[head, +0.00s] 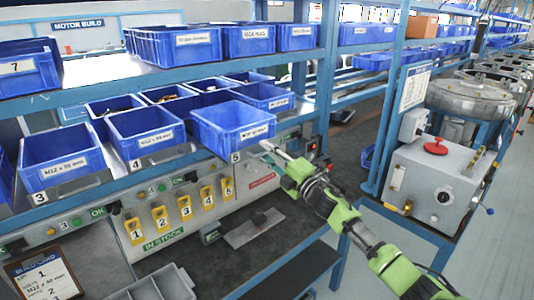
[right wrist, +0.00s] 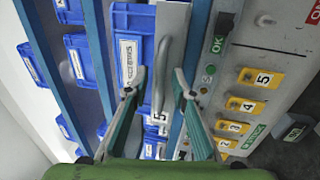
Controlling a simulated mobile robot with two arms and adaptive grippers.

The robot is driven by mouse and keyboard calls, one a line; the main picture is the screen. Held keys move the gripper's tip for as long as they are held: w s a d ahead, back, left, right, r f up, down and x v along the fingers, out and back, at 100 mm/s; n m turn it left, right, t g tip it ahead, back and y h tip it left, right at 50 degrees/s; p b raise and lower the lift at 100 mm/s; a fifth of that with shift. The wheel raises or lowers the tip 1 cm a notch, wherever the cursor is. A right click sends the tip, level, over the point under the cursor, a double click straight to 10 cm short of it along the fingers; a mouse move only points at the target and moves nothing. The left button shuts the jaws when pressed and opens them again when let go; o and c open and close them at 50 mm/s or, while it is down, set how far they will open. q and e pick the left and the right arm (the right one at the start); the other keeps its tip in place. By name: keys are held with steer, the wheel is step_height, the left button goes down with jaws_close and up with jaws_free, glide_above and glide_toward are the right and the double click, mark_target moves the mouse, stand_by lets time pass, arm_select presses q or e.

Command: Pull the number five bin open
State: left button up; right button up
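The number five bin (head: 232,118) is a blue open-topped bin with a white label, above the "5" tag on the lower shelf edge. Its front stands further forward than the number 3 bin (head: 62,155) and number 4 bin (head: 147,132). My right gripper (head: 268,149) is at the bin's lower right front corner in the head view. In the right wrist view my right gripper (right wrist: 156,88) has its fingers apart, with a grey curved bar (right wrist: 157,85) between them in the picture. I cannot tell whether they touch it. My left gripper is not in view.
More blue bins (head: 190,42) stand on the upper shelf. Below the lower shelf is a panel with yellow numbered tags (head: 184,207) and buttons. A grey machine box with a red knob (head: 435,147) stands at the right. A blue post (head: 327,80) rises right of the bin.

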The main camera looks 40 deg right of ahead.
steer(key=shift+f, duration=0.1)
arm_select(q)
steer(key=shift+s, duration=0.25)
arm_select(e)
steer(key=v, duration=1.2)
